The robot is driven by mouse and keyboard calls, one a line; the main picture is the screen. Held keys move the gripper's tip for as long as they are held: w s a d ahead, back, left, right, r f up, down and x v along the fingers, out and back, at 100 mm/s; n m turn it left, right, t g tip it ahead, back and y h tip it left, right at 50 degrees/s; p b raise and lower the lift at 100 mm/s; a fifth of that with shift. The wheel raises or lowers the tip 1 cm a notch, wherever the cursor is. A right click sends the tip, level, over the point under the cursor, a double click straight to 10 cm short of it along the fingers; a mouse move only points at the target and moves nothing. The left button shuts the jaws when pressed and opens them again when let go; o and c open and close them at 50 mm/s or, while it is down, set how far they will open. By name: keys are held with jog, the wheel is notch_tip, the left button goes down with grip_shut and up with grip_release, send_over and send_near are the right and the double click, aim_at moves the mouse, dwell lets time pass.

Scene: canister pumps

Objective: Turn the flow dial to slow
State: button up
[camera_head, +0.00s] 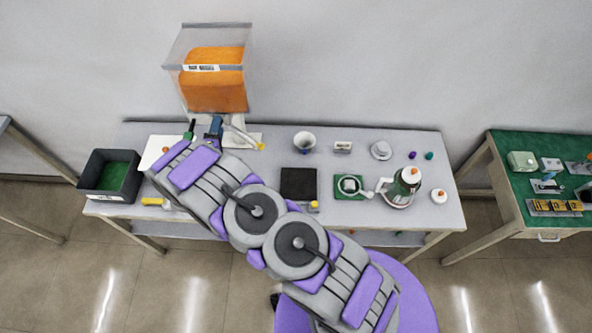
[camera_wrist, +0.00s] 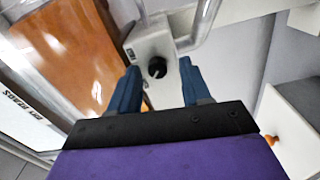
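The flow dial (camera_wrist: 157,68) is a small black knob on a light grey valve block in the wrist view. My gripper (camera_wrist: 158,88) is open, with one blue finger on each side of the knob and visible gaps to it. A small label by the knob is too small to read. In the head view my gripper (camera_head: 215,128) is just below the clear canister (camera_head: 213,78) with orange contents. There the dial is hidden or too small to make out. The canister's orange side also shows in the wrist view (camera_wrist: 75,42).
A bent clear tube (camera_wrist: 205,20) runs beside the valve block. A green-topped table (camera_head: 510,160) stands at right.

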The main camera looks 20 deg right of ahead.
jog(key=m+b, duration=0.5)
jog(key=b, duration=0.2)
jog(key=m+b, duration=0.5)
jog(key=b, duration=0.3)
jog(key=m+b, duration=0.5)
jog(key=b, duration=0.3)
jog(key=shift+f, duration=0.25)
